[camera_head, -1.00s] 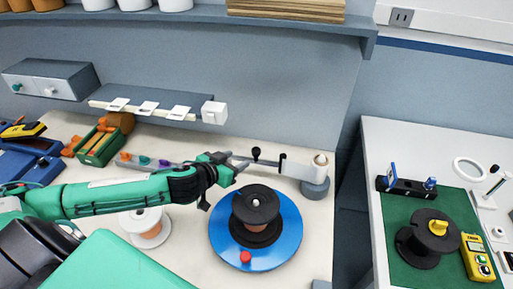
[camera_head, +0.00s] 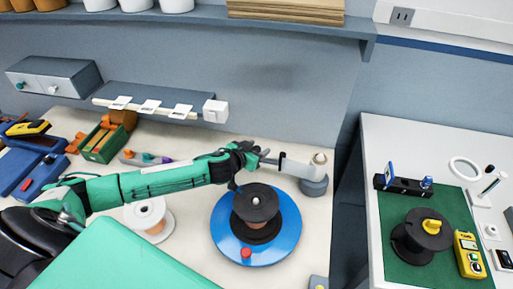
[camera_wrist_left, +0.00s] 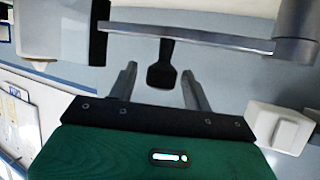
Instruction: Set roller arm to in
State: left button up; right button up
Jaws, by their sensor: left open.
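The roller arm (camera_head: 298,168) is a pale bar on a grey post (camera_head: 314,185) at the right of the bench, behind the blue turntable. In the left wrist view the bar (camera_wrist_left: 190,36) crosses the top, with the post (camera_wrist_left: 298,25) at right. A black handle (camera_wrist_left: 161,70) stands out from the bar. My right gripper is not in view.
A blue turntable (camera_head: 283,244) with a dark spool (camera_head: 256,209) stands just in front of the roller arm. A white copper spool (camera_head: 149,218) is left of it. A grey shelf unit with white tags (camera_head: 160,101) is behind. A second table (camera_head: 385,135) is across a gap at right.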

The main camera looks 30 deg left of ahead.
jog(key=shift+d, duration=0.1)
pick_arm(q)
grip_shut()
